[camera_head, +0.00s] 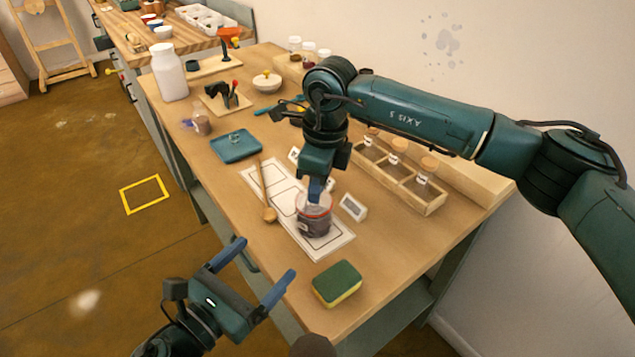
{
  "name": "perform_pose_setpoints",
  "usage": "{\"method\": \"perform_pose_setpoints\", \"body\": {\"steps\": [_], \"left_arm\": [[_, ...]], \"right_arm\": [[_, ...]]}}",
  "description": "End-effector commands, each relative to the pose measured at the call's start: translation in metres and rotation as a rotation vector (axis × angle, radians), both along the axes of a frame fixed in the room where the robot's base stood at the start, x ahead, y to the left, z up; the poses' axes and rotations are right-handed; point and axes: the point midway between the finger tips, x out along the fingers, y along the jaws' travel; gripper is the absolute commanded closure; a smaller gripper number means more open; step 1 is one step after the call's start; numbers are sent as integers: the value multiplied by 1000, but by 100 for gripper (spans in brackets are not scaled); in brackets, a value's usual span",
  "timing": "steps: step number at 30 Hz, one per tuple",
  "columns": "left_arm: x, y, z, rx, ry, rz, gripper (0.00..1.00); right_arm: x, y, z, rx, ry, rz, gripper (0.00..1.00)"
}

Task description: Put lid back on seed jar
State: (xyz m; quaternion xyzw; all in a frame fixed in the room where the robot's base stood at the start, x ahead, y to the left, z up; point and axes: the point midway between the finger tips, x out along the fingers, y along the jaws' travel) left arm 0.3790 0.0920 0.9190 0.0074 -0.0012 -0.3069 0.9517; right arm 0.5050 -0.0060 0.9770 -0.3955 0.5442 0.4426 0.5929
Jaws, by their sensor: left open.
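The seed jar (314,222) is a squat glass jar with dark contents and a reddish ring near its top. It stands upright on the white printed sheet (341,241). My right gripper (317,197) points down at the jar's top from above. Its blue fingers overlap the pale, clear top of the jar, where the lid seems to be. I cannot tell whether they grip it or whether the lid is seated. My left gripper (265,259) is open and empty, off the table's front edge, below and left of the jar.
A wooden spoon (268,207) lies left of the jar, a green-yellow sponge (337,283) in front. A small card (352,207) and a wooden box with corked jars (430,203) stand to the right. A teal tray (224,153) holds a small clear item.

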Motion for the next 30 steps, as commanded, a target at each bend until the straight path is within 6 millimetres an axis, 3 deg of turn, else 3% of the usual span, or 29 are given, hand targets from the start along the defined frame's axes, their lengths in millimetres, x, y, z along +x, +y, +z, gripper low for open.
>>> {"method": "perform_pose_setpoints", "body": {"steps": [11,23,30], "left_arm": [[0,0,2,0,0,0,15],[0,0,30,0,0,0,15],[0,0,29,0,0,0,15]], "right_arm": [[0,0,2,-1,0,0,85],[0,-5,56,0,-2,-1,85],[-1,-6,59,0,0,-1,85]]}}
